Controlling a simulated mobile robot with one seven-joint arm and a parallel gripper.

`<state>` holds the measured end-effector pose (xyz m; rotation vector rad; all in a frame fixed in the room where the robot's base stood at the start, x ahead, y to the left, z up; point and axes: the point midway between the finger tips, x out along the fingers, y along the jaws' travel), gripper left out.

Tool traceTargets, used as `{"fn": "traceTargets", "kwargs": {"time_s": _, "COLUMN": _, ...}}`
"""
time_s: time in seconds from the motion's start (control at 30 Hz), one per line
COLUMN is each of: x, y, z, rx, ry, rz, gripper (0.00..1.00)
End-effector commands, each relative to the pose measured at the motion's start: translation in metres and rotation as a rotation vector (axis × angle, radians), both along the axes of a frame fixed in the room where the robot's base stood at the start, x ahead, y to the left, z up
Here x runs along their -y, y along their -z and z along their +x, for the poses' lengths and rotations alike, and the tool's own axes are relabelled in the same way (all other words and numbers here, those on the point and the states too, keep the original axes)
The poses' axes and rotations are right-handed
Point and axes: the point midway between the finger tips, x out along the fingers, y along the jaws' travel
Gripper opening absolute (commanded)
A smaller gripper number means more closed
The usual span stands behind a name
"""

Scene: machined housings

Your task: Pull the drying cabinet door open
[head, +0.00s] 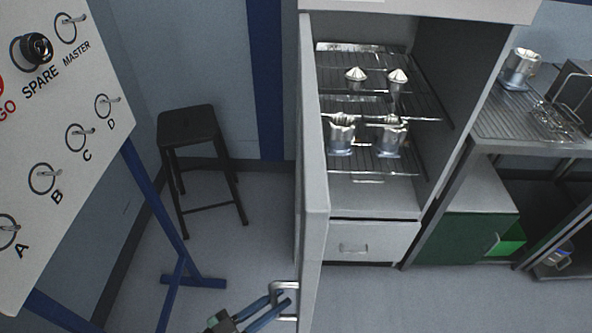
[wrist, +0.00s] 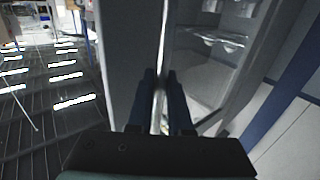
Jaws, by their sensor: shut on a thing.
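The drying cabinet (head: 451,60) stands open in the head view. Its door (head: 314,180) is swung out towards me and appears nearly edge-on. Inside are wire racks with several metal housings (head: 391,140) and conical parts (head: 356,74). My gripper (head: 284,300) is at the bottom of the head view, its blue fingers shut on the door handle (head: 289,286) on the left face of the door. In the wrist view, the two fingers (wrist: 166,100) straddle the bright handle bar, with the door's grey panel (wrist: 128,65) beside them.
A black stool (head: 188,115) stands by the wall left of the door. A switch panel (head: 60,130) on a blue stand (head: 172,225) is nearer at left. A metal bench (head: 520,125) and a green cabinet (head: 470,235) are right of the drying cabinet.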

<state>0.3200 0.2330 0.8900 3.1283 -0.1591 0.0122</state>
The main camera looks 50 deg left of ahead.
Motion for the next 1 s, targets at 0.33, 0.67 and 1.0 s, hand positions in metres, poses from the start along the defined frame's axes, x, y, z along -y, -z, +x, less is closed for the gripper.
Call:
{"fn": "traceTargets", "kwargs": {"time_s": 0.33, "x": -0.053, "y": 0.017, "z": -0.044, "rx": -0.015, "ry": 0.143, "rz": 0.001, "gripper": 0.0}}
{"fn": "traceTargets", "kwargs": {"time_s": 0.67, "x": -0.084, "y": 0.012, "z": -0.064, "rx": -0.014, "ry": 0.227, "rz": 0.0, "gripper": 0.0}}
{"fn": "traceTargets", "kwargs": {"time_s": 1.0, "x": -0.093, "y": 0.004, "z": -0.067, "rx": -0.009, "ry": 0.249, "rz": 0.003, "gripper": 0.0}}
